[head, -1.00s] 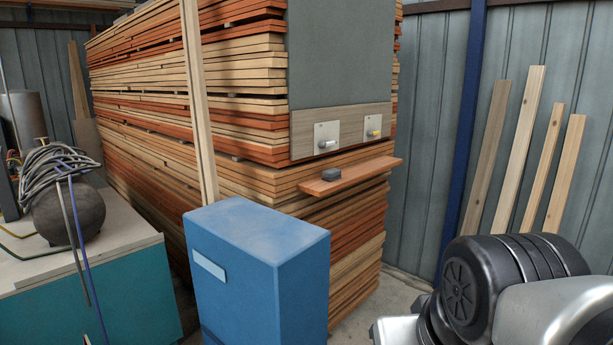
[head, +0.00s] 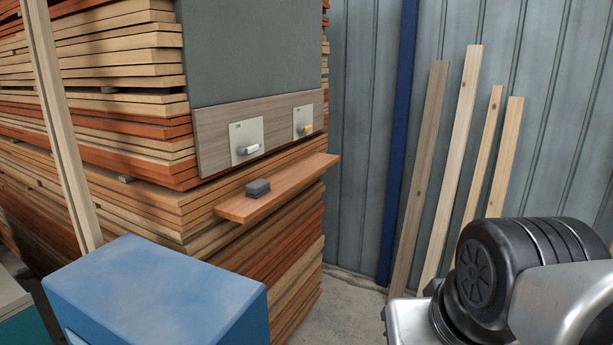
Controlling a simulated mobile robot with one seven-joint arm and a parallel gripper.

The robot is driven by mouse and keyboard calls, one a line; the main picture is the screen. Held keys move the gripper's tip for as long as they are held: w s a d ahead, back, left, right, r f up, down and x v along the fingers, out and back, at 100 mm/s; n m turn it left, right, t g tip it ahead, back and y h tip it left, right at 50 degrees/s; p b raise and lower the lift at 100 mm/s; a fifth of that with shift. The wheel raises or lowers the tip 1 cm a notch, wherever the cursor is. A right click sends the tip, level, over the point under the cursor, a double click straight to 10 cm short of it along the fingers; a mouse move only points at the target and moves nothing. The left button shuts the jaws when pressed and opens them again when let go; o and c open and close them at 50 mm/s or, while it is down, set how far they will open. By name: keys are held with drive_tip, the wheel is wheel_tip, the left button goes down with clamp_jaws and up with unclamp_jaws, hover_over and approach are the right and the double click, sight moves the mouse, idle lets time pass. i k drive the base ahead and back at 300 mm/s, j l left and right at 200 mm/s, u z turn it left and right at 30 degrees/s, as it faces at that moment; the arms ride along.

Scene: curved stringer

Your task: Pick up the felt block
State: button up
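The felt block (head: 258,187) is a small dark grey block. It rests on a narrow reddish wooden ledge (head: 290,187) that juts from the front of the lumber stack, nearer the ledge's left end. Nothing covers it from this view. My gripper is not in view; only part of my arm shows at the lower right, well to the right of the ledge and apart from it.
A grey panel (head: 250,50) with two small plates bearing knobs (head: 246,141) hangs above the ledge. A blue cabinet (head: 160,290) stands in front at lower left. Several planks (head: 450,160) lean on the metal wall at right. Bare floor (head: 345,305) shows between.

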sight(259, 186)
drive_tip(key=i+l+z, duration=0.15)
drive_tip(key=i+z, duration=0.25)
drive_tip(key=i, duration=0.25)
drive_tip(key=i+j+z, duration=0.1)
drive_tip(key=i+z, duration=0.25)
drive_tip(key=i, duration=0.3)
drive_tip(key=i+u, duration=0.45)
drive_tip(key=i, duration=0.25)
drive_tip(key=i+l+u, duration=0.1)
drive_tip(key=i+u, duration=0.35)
drive_tip(key=i, duration=0.25)
drive_tip(key=i+u, duration=0.5)
drive_tip(key=u, duration=0.2)
drive_tip(key=i+l+u, duration=0.2)
drive_tip(key=u, duration=2.2)
